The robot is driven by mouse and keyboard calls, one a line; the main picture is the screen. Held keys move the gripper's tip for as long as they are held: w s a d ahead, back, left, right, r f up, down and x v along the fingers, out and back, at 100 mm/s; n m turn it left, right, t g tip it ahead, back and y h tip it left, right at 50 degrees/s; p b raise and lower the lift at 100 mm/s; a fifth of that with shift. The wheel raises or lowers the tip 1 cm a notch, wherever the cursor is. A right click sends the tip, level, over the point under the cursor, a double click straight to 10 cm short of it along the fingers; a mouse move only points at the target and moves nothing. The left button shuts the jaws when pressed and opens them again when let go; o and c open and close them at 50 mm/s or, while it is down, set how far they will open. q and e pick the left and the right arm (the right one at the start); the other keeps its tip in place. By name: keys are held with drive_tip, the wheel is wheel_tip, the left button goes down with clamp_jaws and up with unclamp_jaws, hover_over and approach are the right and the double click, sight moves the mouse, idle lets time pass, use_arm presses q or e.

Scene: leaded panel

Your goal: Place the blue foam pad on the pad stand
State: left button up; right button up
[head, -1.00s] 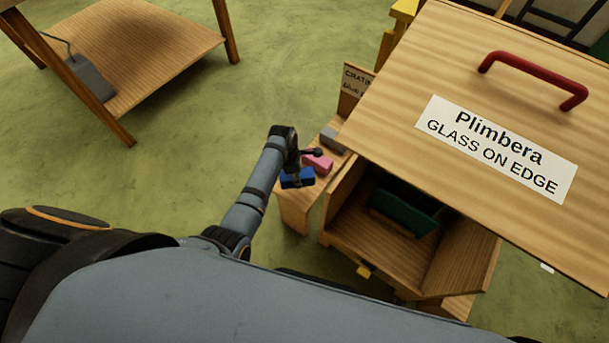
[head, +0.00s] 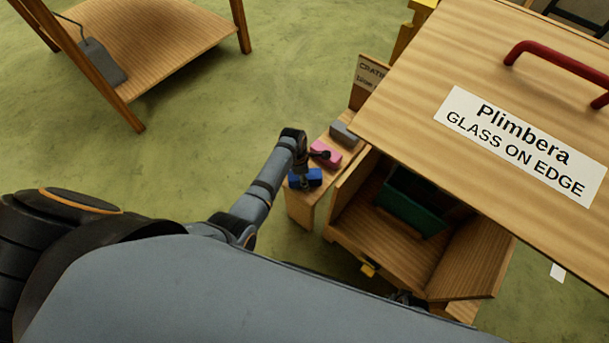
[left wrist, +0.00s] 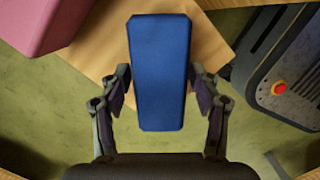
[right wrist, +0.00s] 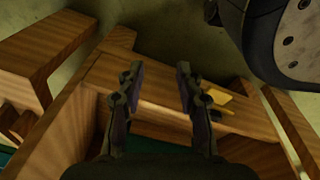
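The blue foam pad (head: 305,178) is at the near end of a small wooden stand (head: 305,208), which may be the pad stand. My left gripper (left wrist: 160,75) has a finger against each long side of the pad (left wrist: 160,45). The pad overlaps the stand's edge in the left wrist view, and part of it shows against the floor. Whether it touches the stand is unclear. My right gripper (right wrist: 160,72) is open and empty, facing wooden parts with a yellow piece (right wrist: 218,97) beside its right finger.
A pink block (head: 326,153) and a grey block (head: 343,134) sit farther back on the stand. A wooden crate (head: 372,228) with a green item inside (head: 412,207) adjoins it. A large labelled panel (head: 425,75) overhangs. A low wooden table (head: 160,45) stands far left.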

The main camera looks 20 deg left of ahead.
use_arm(q)
drive_tip(key=shift+r, duration=0.2)
wheel_tip(320, 180, up, 12)
drive_tip(key=a+p, duration=0.1)
drive_tip(key=p, duration=0.3)
drive_tip(key=shift+s+a+f, duration=0.15)
drive_tip(key=shift+s+a, duration=0.15)
drive_tip(key=shift+s, duration=0.1)
use_arm(e)
drive_tip(key=s, duration=0.7)
drive_tip(key=shift+s+d+f, duration=0.2)
drive_tip(key=shift+s+f, duration=0.1)
drive_tip(key=shift+f, duration=0.15)
